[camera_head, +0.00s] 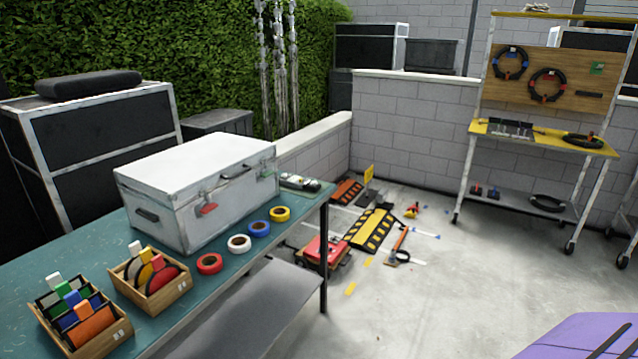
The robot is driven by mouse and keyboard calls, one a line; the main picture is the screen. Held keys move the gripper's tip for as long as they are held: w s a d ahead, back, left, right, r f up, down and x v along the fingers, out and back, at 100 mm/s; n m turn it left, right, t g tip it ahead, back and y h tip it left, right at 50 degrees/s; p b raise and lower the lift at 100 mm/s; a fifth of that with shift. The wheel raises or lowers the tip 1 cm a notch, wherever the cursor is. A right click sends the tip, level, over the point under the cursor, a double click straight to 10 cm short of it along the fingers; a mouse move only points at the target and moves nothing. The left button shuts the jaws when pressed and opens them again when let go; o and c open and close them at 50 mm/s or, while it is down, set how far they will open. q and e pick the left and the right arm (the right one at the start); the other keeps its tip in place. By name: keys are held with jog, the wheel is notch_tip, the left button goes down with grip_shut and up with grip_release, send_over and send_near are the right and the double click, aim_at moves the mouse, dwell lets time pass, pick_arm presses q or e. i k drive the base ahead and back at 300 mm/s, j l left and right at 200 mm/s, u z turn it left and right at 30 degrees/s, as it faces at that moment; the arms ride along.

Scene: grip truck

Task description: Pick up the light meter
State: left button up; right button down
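A small device with a pale body and dark end (300,182) lies on the teal workbench (222,290), just right of the silver case, near the bench's far right end. It may be the light meter, but it is too small to be sure. The case hides part of the bench behind it. Neither of my grippers shows in the head view.
The silver case (185,185) stands on the bench. Red, white, blue and yellow tape rolls (238,244) line its front edge; two wooden boxes (150,282) stand nearer. Ramps and tools (372,230) lie on the floor. A purple surface (575,338) shows bottom right. The middle floor is clear.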

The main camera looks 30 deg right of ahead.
aim_at(292, 181)
jog(key=z, duration=0.9)
jog(key=u, duration=2.05)
jog(key=z, duration=2.05)
jog(key=i+l+u, duration=0.1)
jog(key=u, duration=0.2)
jog(key=i+l+u, duration=0.1)
jog(key=u, duration=0.2)
jog(key=i+l+u, duration=0.3)
jog(key=l, duration=0.35)
jog(key=i+l+u, duration=0.15)
jog(key=i+l, duration=0.1)
jog(key=l, duration=0.1)
